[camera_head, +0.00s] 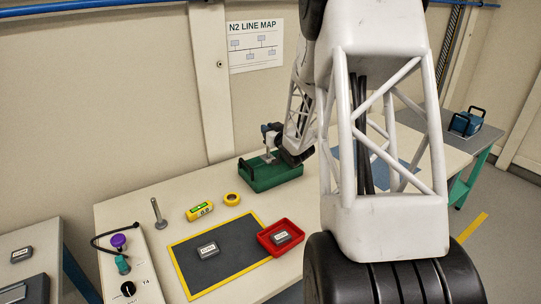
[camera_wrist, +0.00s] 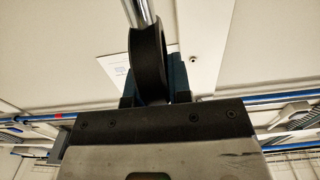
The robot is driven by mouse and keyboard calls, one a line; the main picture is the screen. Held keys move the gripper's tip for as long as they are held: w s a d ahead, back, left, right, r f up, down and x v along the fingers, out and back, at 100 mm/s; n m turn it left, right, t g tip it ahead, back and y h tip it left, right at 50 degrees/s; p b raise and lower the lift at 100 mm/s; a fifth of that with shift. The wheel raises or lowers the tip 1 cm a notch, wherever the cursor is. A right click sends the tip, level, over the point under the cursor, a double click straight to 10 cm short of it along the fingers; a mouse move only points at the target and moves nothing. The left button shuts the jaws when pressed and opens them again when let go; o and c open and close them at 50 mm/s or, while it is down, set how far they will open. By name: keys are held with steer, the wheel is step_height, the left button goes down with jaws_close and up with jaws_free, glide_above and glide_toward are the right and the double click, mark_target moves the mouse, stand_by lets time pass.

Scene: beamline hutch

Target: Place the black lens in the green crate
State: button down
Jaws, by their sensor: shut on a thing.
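The green crate (camera_head: 274,180) stands near the back edge of the table in the head view. My gripper (camera_head: 271,131) is over it, small and partly hidden by my arm. In the wrist view my gripper (camera_wrist: 155,82) is shut on the black lens (camera_wrist: 148,60), a dark ring with a silver rod running out from it. In the head view the silver rod (camera_head: 268,154) points down towards the crate's inside. Whether its lower end touches the crate floor cannot be told.
A yellow level (camera_head: 200,211), a yellow tape roll (camera_head: 231,199) and a silver post (camera_head: 158,214) are left of the crate. A dark mat (camera_head: 225,238) bears a grey block (camera_head: 208,250). A red tray (camera_head: 268,239) holds another block (camera_head: 282,237).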

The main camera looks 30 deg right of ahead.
mark_target(269, 152)
steer(key=shift+f, duration=0.1)
steer(key=shift+f, duration=3.05)
steer(key=shift+f, duration=2)
steer(key=c, duration=1.1)
jaws_free()
steer(key=shift+o, duration=0.2)
steer(key=shift+s, duration=0.1)
steer(key=s, duration=1.1)
steer(key=shift+s, duration=0.4)
